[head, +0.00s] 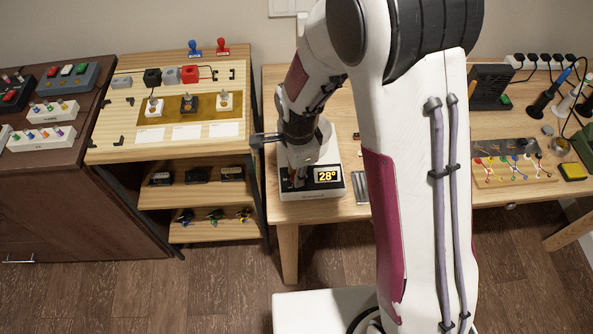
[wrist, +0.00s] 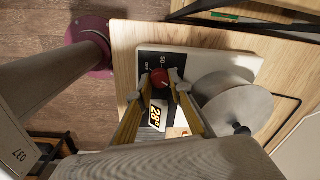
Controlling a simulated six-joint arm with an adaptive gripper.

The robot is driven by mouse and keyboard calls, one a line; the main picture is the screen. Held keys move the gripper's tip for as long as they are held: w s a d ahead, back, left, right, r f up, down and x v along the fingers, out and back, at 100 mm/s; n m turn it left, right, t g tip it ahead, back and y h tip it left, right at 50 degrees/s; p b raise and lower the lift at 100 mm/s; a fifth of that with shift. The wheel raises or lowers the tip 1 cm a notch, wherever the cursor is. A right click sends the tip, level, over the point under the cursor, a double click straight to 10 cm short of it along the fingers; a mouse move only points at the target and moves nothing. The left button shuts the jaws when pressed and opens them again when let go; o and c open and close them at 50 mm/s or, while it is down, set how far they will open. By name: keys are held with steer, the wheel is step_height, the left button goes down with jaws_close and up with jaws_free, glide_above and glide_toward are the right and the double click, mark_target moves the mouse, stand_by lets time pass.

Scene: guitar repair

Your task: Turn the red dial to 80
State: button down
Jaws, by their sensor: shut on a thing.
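The red dial (wrist: 160,78) is on the dark panel of a white device (wrist: 205,61) in the wrist view. My gripper (wrist: 161,80) is shut on the dial, with one finger on each side of it. The device's display (wrist: 156,114) reads 28°. In the head view the display (head: 328,176) also reads 28°, and the device (head: 312,193) stands at the front left of the wooden table. In the head view my gripper (head: 297,178) points down at the panel and mostly hides the dial.
A shelf unit (head: 200,200) with stamps and small parts stands to the left. On the right of the table are a board with coloured leads (head: 513,170) and a dark holder (head: 490,87).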

steer(key=shift+m, duration=0.5)
steer(key=c, duration=1.8)
jaws_free()
steer(key=shift+r, duration=0.1)
steer(key=shift+s+r, duration=0.2)
steer(key=shift+r, duration=2.8)
steer(key=shift+s+r, duration=0.15)
steer(key=shift+r, duration=2.8)
steer(key=shift+n, duration=0.3)
